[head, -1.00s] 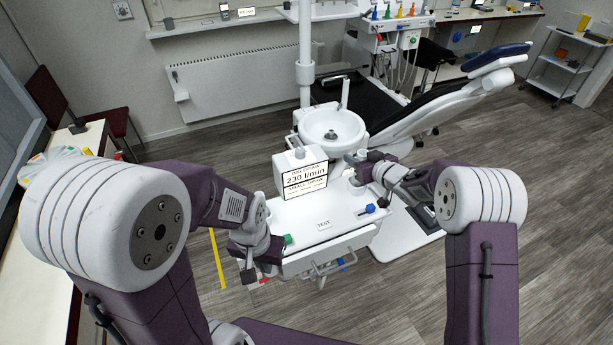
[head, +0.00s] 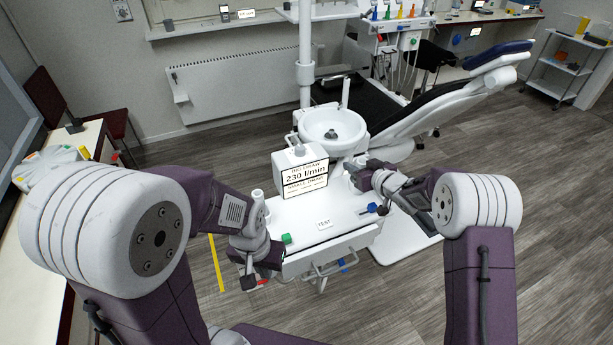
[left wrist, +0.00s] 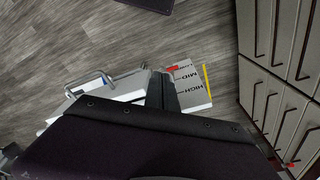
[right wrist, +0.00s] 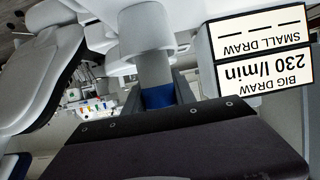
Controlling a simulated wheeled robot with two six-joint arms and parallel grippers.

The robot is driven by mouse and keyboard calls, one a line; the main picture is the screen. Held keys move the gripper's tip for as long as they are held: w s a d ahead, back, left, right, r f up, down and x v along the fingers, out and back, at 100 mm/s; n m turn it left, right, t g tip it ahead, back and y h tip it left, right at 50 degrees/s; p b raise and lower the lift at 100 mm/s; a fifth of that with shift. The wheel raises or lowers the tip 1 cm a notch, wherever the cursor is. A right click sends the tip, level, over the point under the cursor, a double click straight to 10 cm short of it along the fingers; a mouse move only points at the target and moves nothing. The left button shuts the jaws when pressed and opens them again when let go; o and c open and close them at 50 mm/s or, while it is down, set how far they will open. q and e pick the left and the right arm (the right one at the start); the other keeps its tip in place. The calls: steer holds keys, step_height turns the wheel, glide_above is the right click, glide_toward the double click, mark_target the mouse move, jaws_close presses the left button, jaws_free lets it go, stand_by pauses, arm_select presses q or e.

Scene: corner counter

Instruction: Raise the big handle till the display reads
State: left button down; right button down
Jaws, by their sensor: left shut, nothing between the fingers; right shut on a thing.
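The display (head: 304,177) on the white box reads "BIG DRAW 230 l/min", with dashes under "SMALL DRAW". It also shows upside down in the right wrist view (right wrist: 262,62). My right gripper (head: 358,172) is shut on the big handle, beside the display. In the right wrist view the handle (right wrist: 148,42) is a thick pale cylinder with a blue band (right wrist: 158,97) low between the fingers; its lower end is hidden. My left gripper (head: 250,280) is shut and empty at the unit's front left. In the left wrist view a red tab (left wrist: 172,69) and a plate marked HIGH and MID (left wrist: 190,85) are close to its fingers.
The white tray unit (head: 303,220) carries a green knob (head: 287,239), a blue knob (head: 372,207) and a TEST label (head: 325,224). A front rail (head: 345,258) sticks out below. Behind stand a basin (head: 333,128) and a dental chair (head: 400,120).

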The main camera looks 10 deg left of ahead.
steer(key=c, duration=0.9)
jaws_free()
steer(key=shift+c, duration=0.2)
steer(key=v, duration=0.9)
steer(key=shift+b, duration=0.35)
steer(key=shift+r, duration=0.1)
